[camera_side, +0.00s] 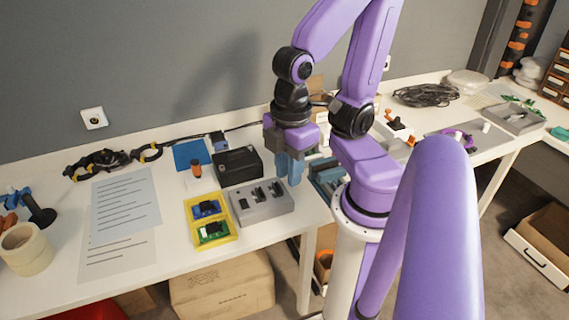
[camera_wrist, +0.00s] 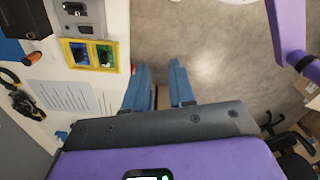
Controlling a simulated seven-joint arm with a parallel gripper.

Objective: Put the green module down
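The green module (camera_side: 214,232) lies in the front compartment of a yellow tray (camera_side: 218,243) on the table. A blue module (camera_side: 206,209) lies in the compartment behind it. In the wrist view the green module (camera_wrist: 105,55) and the blue module (camera_wrist: 81,53) show side by side in the tray (camera_wrist: 92,69), left of my fingers. My gripper (camera_side: 289,171) has blue fingers pointing down, to the right of the tray and above the table's front edge. The wrist view shows my gripper (camera_wrist: 157,75) with a clear gap between the fingers and nothing held.
A grey fixture block (camera_side: 264,213) stands right of the tray, between it and my gripper. A black box (camera_side: 237,165) and an orange-topped bottle (camera_side: 196,168) stand behind. Printed sheets (camera_side: 124,205) lie left of the tray. The floor shows below my fingers in the wrist view.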

